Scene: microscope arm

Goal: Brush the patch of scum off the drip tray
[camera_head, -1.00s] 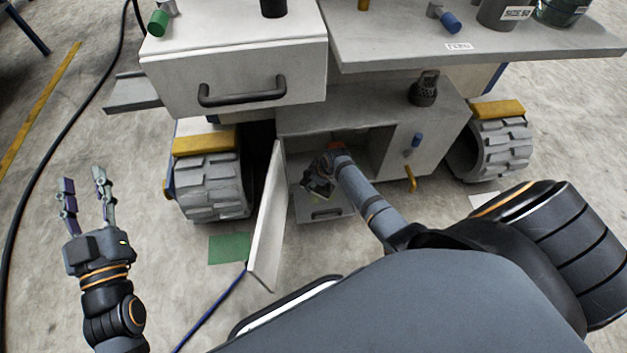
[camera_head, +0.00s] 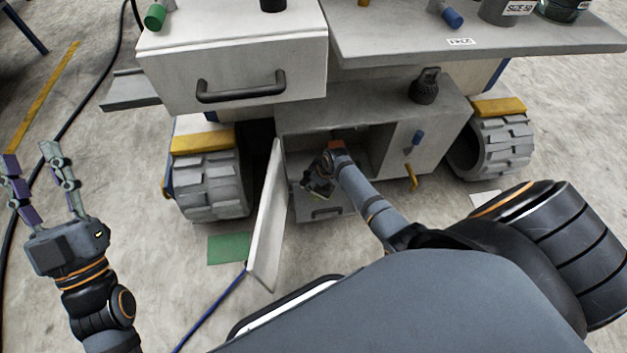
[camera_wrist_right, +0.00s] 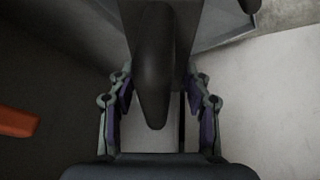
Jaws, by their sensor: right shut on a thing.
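My right gripper (camera_head: 318,182) is inside the open compartment of the low grey cabinet. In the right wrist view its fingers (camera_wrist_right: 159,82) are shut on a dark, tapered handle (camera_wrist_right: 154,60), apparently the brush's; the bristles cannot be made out. A shallow grey drawer-like front with a dark handle, possibly the drip tray (camera_head: 335,208), sits at the bottom of the compartment, just below the gripper. The patch of scum cannot be made out. My left gripper (camera_head: 30,158) is open and empty over the floor at the left.
The white cabinet door (camera_head: 268,225) stands open left of the compartment. A white drawer with a black handle (camera_head: 254,90) juts out above left. An orange piece (camera_wrist_right: 16,122) is left in the wrist view. A wheel (camera_head: 211,185) stands left of the door.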

